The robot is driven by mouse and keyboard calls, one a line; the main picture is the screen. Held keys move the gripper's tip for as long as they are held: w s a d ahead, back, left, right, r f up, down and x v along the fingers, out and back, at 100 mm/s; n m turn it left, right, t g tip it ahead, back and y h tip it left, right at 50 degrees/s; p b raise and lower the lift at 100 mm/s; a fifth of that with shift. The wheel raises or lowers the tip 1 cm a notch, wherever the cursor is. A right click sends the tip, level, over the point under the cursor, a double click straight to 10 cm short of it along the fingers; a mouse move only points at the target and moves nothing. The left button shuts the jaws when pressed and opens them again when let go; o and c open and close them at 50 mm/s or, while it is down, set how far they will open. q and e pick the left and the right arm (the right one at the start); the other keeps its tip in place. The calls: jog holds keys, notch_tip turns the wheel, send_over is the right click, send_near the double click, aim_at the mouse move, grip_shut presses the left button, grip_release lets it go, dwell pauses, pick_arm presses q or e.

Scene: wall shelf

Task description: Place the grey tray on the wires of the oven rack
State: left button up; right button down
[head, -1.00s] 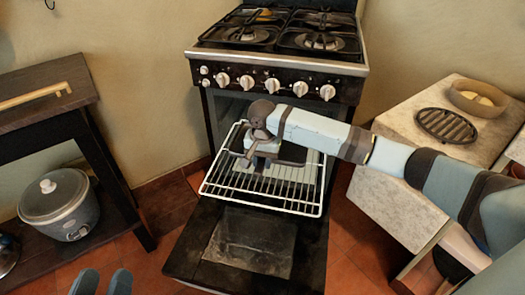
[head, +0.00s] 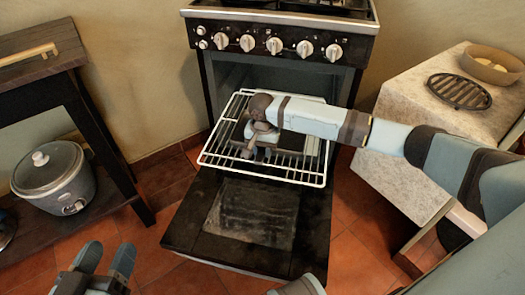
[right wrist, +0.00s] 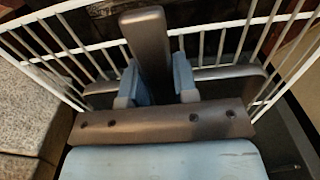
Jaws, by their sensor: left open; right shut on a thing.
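The oven rack (head: 208,158) is a white wire rack pulled out of the oven, above its lowered door. My right gripper (head: 258,150) is over the middle of the rack, pointing down. In the right wrist view its blue fingers (right wrist: 155,85) are shut on a grey-brown upright part of the grey tray (right wrist: 148,40). Curved grey-brown edges spread to both sides, close over the wires. In the head view my arm hides much of the tray; I cannot tell whether it touches the wires. My left gripper (head: 107,255) is open and empty at lower left.
The black stove (head: 275,42) stands behind the rack, its open door (head: 250,215) below. A dark table (head: 40,60) with a rice cooker (head: 55,178) is at left. A pale stone counter (head: 410,140) at right holds a round grill (head: 460,91) and a bowl (head: 492,65).

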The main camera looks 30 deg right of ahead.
pick_arm(q)
jog(key=shift+r, duration=0.15)
jog(key=shift+s, duration=0.1)
pick_arm(e)
jog(key=c, duration=0.9)
grip_release()
pick_arm(q)
jog(key=shift+f, duration=0.2)
pick_arm(e)
jog(key=shift+r, duration=0.25)
pick_arm(q)
notch_tip(320, 180, up, 7)
jog(key=n+t+p, duration=0.1)
jog(key=t+p, duration=0.1)
jog(key=p, duration=0.4)
jog(key=shift+s+r+t, duration=0.2)
jog(key=shift+s+t, duration=0.1)
jog(key=shift+t, duration=0.1)
pick_arm(e)
notch_tip(320, 180, up, 12)
jog(key=shift+f, duration=0.15)
pick_arm(q)
jog(key=shift+a, duration=0.1)
